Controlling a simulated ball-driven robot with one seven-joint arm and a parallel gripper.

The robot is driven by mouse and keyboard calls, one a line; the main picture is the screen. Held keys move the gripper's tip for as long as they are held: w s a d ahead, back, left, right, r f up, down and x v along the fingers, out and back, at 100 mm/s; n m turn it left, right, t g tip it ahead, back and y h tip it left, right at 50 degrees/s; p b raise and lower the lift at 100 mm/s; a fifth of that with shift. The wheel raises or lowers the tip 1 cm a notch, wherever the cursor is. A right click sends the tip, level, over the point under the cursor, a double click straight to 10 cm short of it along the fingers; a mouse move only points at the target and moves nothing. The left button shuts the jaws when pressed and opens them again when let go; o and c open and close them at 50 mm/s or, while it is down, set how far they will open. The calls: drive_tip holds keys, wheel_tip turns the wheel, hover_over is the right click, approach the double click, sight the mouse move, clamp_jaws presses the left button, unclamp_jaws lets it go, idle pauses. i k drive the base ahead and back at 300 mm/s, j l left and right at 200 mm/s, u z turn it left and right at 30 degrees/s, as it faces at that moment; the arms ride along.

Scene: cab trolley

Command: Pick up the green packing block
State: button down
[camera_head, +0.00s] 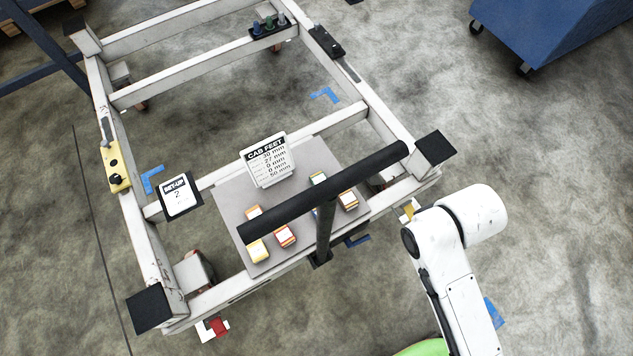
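Several small blocks with white labels lie on a grey plate (236,213) on the near end of the trolley. One block (318,179), partly hidden behind the black handle bar, shows a greenish-teal edge; it is too small to be sure that it is the green packing block. A yellow block (257,251) and a red-orange block (285,236) lie near the plate's front left. An orange-edged block (348,200) lies at the right, and a yellowish one (253,212) is partly behind the bar. My white arm is at the lower right; my gripper is out of view.
The black handle bar (290,206) and its post (326,228) stand over the plate. A "CAB FEET" sign (267,160) stands at its back, a "SET-UP 2" card (180,196) at left. A blue cabinet (560,35) is back right.

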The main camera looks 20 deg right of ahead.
sight(318, 177)
drive_tip(key=i+l+u, duration=0.2)
drive_tip(key=u, duration=0.15)
drive_tip(key=i+l+u, duration=0.4)
drive_tip(key=k+j, duration=0.1)
